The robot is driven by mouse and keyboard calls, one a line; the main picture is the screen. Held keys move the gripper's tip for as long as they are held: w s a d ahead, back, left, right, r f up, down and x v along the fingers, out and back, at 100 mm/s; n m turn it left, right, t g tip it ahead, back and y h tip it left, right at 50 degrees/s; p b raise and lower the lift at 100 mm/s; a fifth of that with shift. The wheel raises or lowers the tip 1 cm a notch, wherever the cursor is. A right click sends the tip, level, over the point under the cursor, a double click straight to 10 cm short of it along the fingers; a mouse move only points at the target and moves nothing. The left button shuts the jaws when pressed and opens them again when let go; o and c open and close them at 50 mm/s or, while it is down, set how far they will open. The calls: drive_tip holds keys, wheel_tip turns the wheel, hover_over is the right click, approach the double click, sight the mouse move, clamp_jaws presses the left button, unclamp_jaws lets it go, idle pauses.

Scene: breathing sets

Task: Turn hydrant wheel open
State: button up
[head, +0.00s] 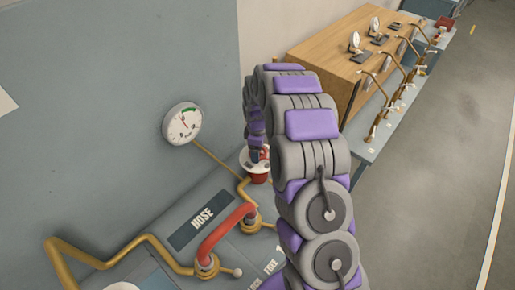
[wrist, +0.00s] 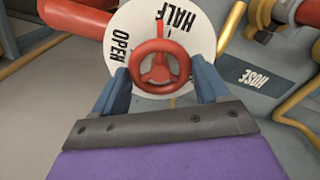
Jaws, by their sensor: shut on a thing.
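The hydrant wheel is a small red handwheel with three spokes (wrist: 160,66), in front of a white dial marked OPEN and HALF (wrist: 122,25). In the wrist view my gripper (wrist: 160,80) has its two blue-grey fingers on either side of the wheel, shut on its rim. In the head view the white dial (head: 250,158) and a red part below it show at the far end of my arm. My fingers are mostly hidden there.
A HOSE label (head: 202,217) and a red curved handle (head: 225,235) on brass pipes lie on the panel near my arm. A pressure gauge (head: 182,123) is on the wall. A wooden cabinet (head: 335,47) stands behind on the right. Grey floor (head: 440,170) at the right is clear.

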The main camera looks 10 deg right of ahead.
drive_tip(key=n, duration=0.7)
drive_tip(key=shift+w+r, duration=0.1)
drive_tip(key=n, duration=0.7)
drive_tip(key=shift+n, duration=0.3)
drive_tip(key=o, duration=1)
drive_tip(key=shift+o, duration=0.2)
wheel_tip(320, 180, up, 17)
drive_tip(key=p, duration=0.1)
drive_tip(key=shift+r, duration=0.1)
idle(0.3)
